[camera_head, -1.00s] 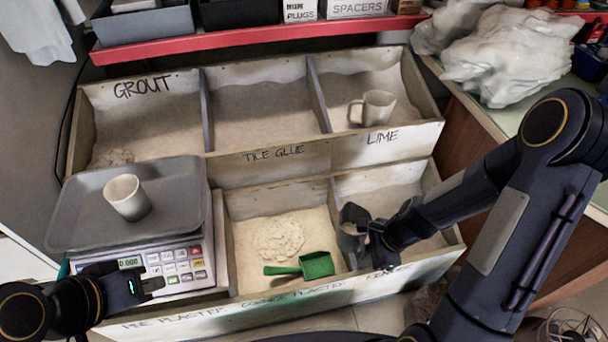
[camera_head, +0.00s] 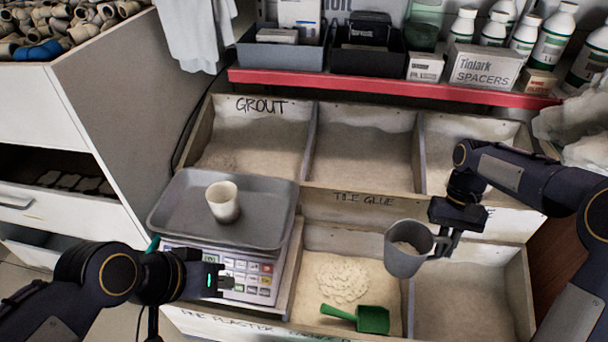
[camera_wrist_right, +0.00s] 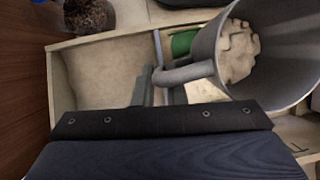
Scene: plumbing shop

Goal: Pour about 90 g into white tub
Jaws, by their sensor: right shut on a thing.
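The white tub (camera_head: 223,201) stands upright on the grey tray (camera_head: 180,215) of the scale (camera_head: 262,268). Its inside looks empty as far as I can see. My right gripper (camera_head: 444,243) is shut on the handle of a grey jug (camera_head: 404,258), raised above the bins and right of the scale. The jug looks near upright and holds some pale powder, which also shows in the right wrist view (camera_wrist_right: 238,52). My left gripper (camera_head: 226,283) is at the front of the scale, by its keypad. Whether its jaws are apart is not clear.
A green scoop (camera_head: 366,318) lies in the front bin beside a heap of pale powder (camera_head: 343,279). Back bins (camera_head: 262,146) hold grey powder, under a red shelf edge (camera_head: 390,87) with boxes and bottles. A cabinet (camera_head: 125,120) stands at left.

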